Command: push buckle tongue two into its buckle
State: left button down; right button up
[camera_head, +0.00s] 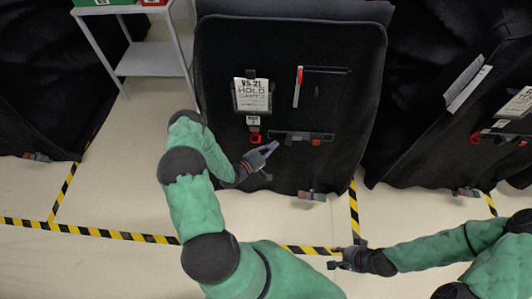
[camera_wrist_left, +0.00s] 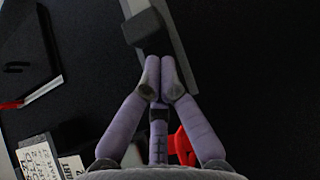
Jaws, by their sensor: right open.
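The covered cart (camera_head: 222,60) in the middle of the head view has a black cover. A dark grey strap-like bar (camera_head: 290,133) lies across its front, with a red-marked block (camera_head: 316,140) at its right end. A red part (camera_head: 254,138) hangs below the sign, left of the bar; red also shows in the left wrist view (camera_wrist_left: 184,146). My left gripper (camera_head: 273,147) is just below the bar's left part, its fingertips together (camera_wrist_left: 163,78) over the grey bar (camera_wrist_left: 181,65). I cannot tell which part is tongue two. My right gripper (camera_head: 335,257) is open, low over the floor, away from the cart.
A sign (camera_head: 252,95) hangs on the cover, with a red and white tag (camera_head: 298,86) to its right. Another covered cart (camera_head: 420,130) stands at right. A grey shelf (camera_head: 150,60) stands at upper left. Pale floor with yellow-black tape (camera_head: 110,234) is open in front.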

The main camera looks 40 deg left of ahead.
aim_at(290, 144)
pick_arm(q)
jog(key=shift+x, duration=1.3)
jog(key=w+d, duration=0.1)
jog(key=d, duration=0.1)
jog(key=w+d+b, duration=0.1)
jog(key=d, duration=0.1)
jog(key=shift+w+d, duration=0.15)
jog(key=shift+w, duration=0.1)
jog(key=shift+d, duration=0.15)
